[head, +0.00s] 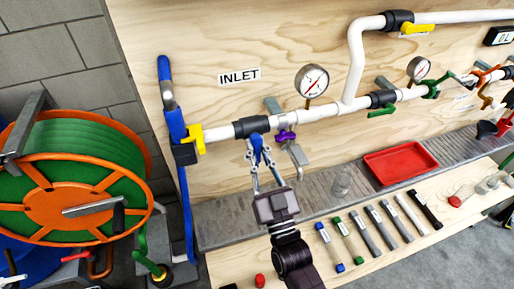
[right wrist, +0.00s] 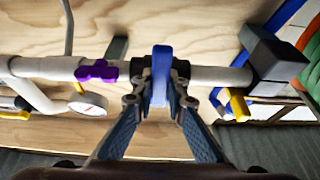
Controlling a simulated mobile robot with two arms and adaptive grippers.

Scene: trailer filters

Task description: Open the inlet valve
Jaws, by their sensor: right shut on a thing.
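The white inlet pipe (head: 218,133) runs along the plywood board under the INLET label (head: 239,76). A black valve body (head: 250,126) sits on it with a blue lever handle (head: 257,143), which points down, away from the pipe, toward my gripper. My right gripper (head: 261,164) reaches up from below and is shut on the blue handle. In the right wrist view the blue handle (right wrist: 160,77) stands between the fingertips (right wrist: 160,102), in front of the black valve body. My left gripper is out of view.
A yellow valve handle (head: 192,139) is left of the blue one and a purple handle (head: 285,136) right of it. A pressure gauge (head: 312,81) stands above the pipe. A green hose reel (head: 80,165) is at left. A red tray (head: 400,162) and several tools lie below.

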